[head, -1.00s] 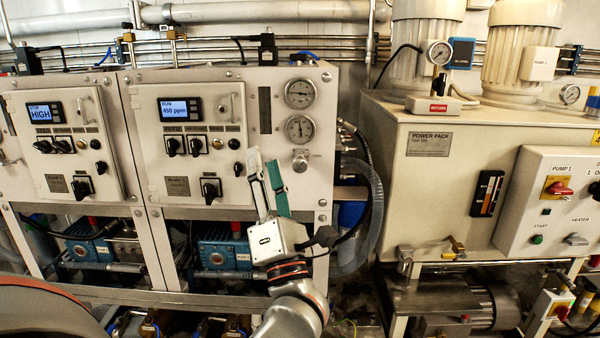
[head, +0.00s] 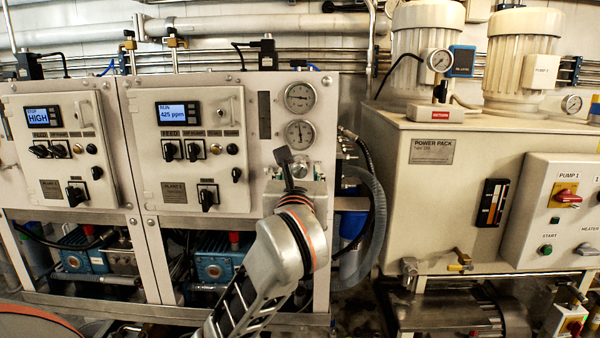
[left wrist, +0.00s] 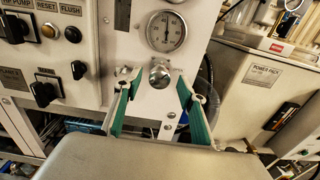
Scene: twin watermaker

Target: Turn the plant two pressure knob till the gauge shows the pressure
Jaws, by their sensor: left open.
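The silver pressure knob (head: 301,169) is on the right side of the plant two panel, partly hidden by my left gripper (head: 291,166). In the left wrist view the knob (left wrist: 160,73) shows between the fingertips of my left gripper (left wrist: 160,84). The teal-padded fingers are apart on either side of it. I cannot tell whether they touch it. The round pressure gauge (left wrist: 166,31) sits just above the knob; in the head view it is the lower gauge (head: 299,132). Its reading is too small to tell. My right gripper is not in view.
A second gauge (head: 300,97) sits above. The plant two display (head: 178,111) reads RUN, 425 ppm. Switches (head: 208,196) lie left of the knob. A grey hose (head: 374,215) and the power pack (head: 433,190) stand to the right.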

